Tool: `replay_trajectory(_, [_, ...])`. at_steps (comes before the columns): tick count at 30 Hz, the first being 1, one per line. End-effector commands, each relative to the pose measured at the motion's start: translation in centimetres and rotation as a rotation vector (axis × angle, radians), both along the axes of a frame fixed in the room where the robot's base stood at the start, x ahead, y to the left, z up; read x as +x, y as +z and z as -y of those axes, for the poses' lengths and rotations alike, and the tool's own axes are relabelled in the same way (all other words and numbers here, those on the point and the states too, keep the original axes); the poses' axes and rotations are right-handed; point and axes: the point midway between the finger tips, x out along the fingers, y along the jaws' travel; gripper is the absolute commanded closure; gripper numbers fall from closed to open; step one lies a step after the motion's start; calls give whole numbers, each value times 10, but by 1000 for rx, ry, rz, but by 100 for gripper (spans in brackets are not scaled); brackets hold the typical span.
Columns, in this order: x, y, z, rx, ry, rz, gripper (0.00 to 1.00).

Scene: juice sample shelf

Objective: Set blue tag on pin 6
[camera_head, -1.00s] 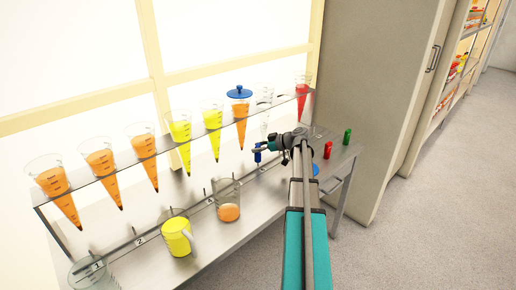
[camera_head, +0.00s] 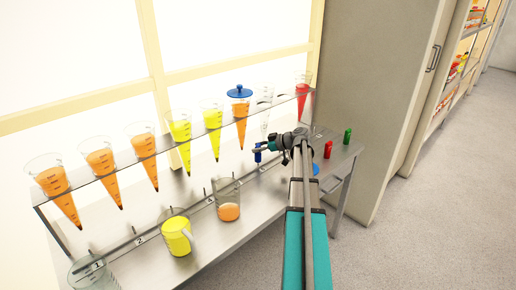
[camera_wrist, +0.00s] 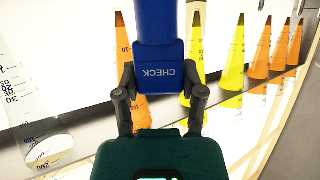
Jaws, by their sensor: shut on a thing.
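The blue tag (camera_head: 257,155) is held upright at the end of my arm, over the back part of the lower metal shelf. In the wrist view the blue tag (camera_wrist: 158,72) reads CHECK, upside down. My gripper (camera_wrist: 159,95) is shut on it, with one dark finger on each side. In the head view my gripper (camera_head: 268,148) is small, beside the hanging cones. Short upright pins stand along the numbered rail (camera_head: 140,240). I read 1, 2 and 3 at its near end; the number 6 is not readable, and my arm covers part of the far end.
Cones of orange, yellow and red juice hang in the glass upper shelf (camera_head: 95,180); one wears a blue lid (camera_head: 239,91). A yellow jug (camera_head: 176,236) and a beaker (camera_head: 228,197) stand below. A red tag (camera_head: 328,150) and green tag (camera_head: 347,136) stand at right.

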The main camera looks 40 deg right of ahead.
Motion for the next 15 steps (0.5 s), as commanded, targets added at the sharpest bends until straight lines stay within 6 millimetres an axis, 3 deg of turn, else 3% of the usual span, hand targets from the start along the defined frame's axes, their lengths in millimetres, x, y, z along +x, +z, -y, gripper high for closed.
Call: replay_trajectory(15, [0, -8, 0, 0, 0, 0, 88])
